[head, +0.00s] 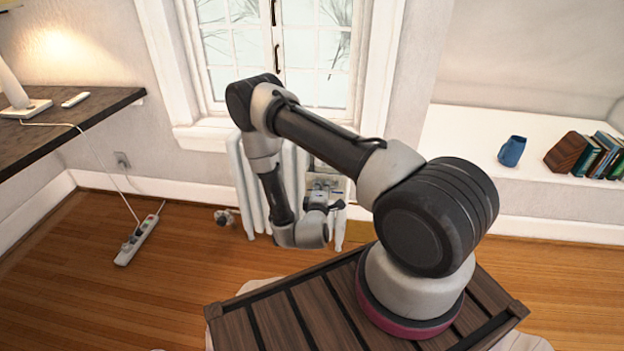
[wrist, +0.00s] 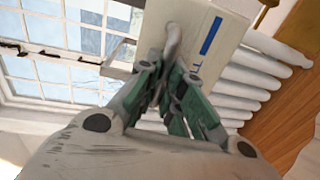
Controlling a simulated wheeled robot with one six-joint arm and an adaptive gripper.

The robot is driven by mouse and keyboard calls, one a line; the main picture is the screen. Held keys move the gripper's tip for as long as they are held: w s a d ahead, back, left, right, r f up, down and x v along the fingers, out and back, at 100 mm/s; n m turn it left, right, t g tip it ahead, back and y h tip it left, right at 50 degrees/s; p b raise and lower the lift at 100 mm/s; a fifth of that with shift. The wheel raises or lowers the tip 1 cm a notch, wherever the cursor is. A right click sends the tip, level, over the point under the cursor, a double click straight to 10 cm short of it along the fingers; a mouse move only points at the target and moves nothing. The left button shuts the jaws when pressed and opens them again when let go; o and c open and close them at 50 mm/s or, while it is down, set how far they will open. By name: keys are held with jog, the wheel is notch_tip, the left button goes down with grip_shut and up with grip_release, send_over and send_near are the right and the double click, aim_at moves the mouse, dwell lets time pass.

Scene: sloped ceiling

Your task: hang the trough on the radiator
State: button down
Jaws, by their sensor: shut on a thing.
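The trough (wrist: 205,35) is a cream, box-like piece with a blue stripe, close in front of the wrist camera. My gripper (wrist: 168,62) is shut on it, at its near side. In the head view my gripper (head: 325,195) is low in front of the window wall, and a pale part of the trough (head: 338,183) shows beyond it. The white ribbed radiator (head: 243,185) stands under the window, partly hidden by my arm. In the wrist view the radiator (wrist: 245,85) shows behind and right of the trough. I cannot tell whether they touch.
The window (wrist: 75,40) and its sill are close by. A dark desk (head: 60,130) stands at the left, with a power strip (head: 140,238) on the floor. A white ledge (head: 460,140) at the right bears a blue vase (head: 512,151) and books. Floor left of the radiator is mostly clear.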

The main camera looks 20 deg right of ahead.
jog(key=shift+d, duration=0.1)
dwell(0.3)
jog(key=shift+t+h, duration=0.3)
jog(key=shift+h, duration=0.1)
jog(key=shift+f+x, duration=0.3)
jog(key=shift+x, duration=6.6)
jog(key=shift+w+f, duration=0.1)
jog(key=shift+f, duration=2.75)
jog(key=c, duration=1.5)
grip_release()
